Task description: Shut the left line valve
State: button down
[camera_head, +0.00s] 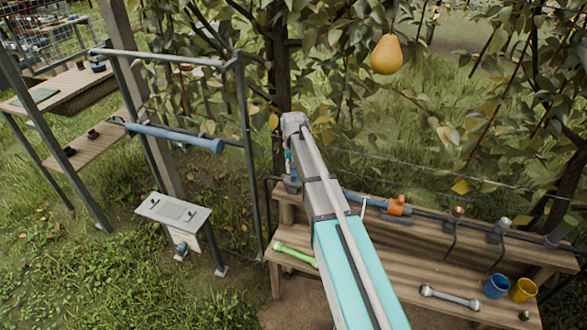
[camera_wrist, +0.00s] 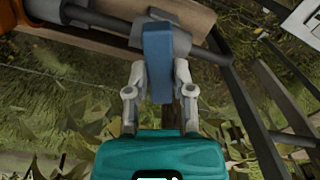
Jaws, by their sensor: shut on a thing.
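The left line valve shows as a blue lever handle (camera_wrist: 157,48) in the wrist view. It stands across the dark line pipe (camera_wrist: 95,17). My gripper (camera_wrist: 160,72) has one finger on each side of the handle and is shut on it. In the head view my gripper (camera_head: 291,180) is small and partly hidden at the left end of the bench's back ledge. A bit of blue shows there, but my arm hides most of the valve. Whether the valve is fully turned cannot be told.
An orange fitting (camera_head: 397,205) sits on the pipe along the wooden bench (camera_head: 375,262). A green tool (camera_head: 294,254), a metal wrench (camera_head: 450,297), a blue cup (camera_head: 496,286) and a yellow cup (camera_head: 523,290) are there. A pear (camera_head: 386,54) hangs above. A metal frame stands left.

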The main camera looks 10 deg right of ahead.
jog(key=m, duration=0.4)
jog(key=shift+m, duration=0.3)
dwell(0.4)
jog(key=shift+c, duration=2.4)
grip_release()
